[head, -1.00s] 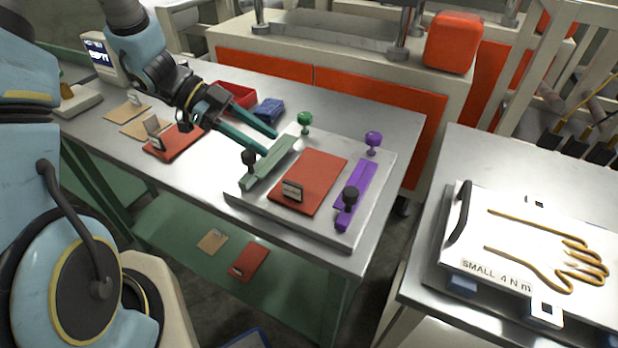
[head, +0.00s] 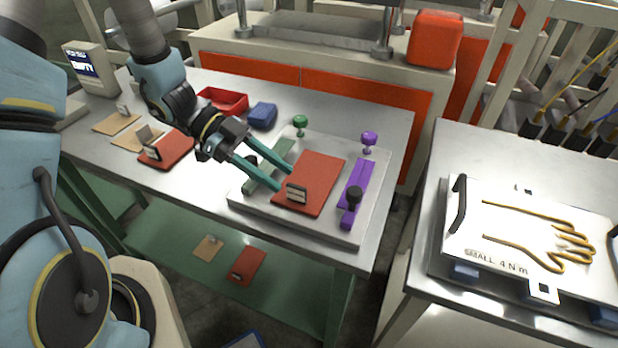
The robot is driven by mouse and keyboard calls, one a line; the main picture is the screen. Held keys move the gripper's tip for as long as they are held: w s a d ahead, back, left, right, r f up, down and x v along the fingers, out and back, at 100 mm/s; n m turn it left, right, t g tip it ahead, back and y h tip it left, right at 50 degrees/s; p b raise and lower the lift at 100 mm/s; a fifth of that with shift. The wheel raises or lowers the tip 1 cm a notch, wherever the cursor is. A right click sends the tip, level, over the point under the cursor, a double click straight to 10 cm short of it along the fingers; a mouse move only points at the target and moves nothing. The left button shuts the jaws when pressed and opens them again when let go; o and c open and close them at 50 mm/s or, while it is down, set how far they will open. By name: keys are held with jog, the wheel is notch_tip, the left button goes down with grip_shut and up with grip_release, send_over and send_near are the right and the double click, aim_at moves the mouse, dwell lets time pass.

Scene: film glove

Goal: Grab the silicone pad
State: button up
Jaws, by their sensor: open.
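A flat red pad (head: 317,178) with a small tag (head: 296,193) at its near left lies on a metal plate (head: 288,223). It lies between a green bar (head: 268,165) and a purple bar (head: 357,190). My gripper (head: 282,180) is open and empty. Its two long teal fingers reach over the green bar, with the tips at the pad's left edge near the tag. I cannot tell whether they touch the pad. A second red pad (head: 174,151) with a tag lies on the table behind my gripper. A third red pad (head: 247,265) lies on the lower shelf.
Green (head: 299,122), purple (head: 369,139) and black knobs (head: 354,194) stand up around the pad. A red tray (head: 222,101) and a blue block (head: 262,114) sit further back. A glove-form plate (head: 480,261) lies on the right table.

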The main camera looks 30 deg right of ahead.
aim_at(295, 186)
jog(key=p+x, duration=0.1)
jog(key=x, duration=0.4)
jog(key=shift+d+p, duration=0.1)
jog(key=shift+p, duration=0.25)
grip_shut()
dwell(1.1)
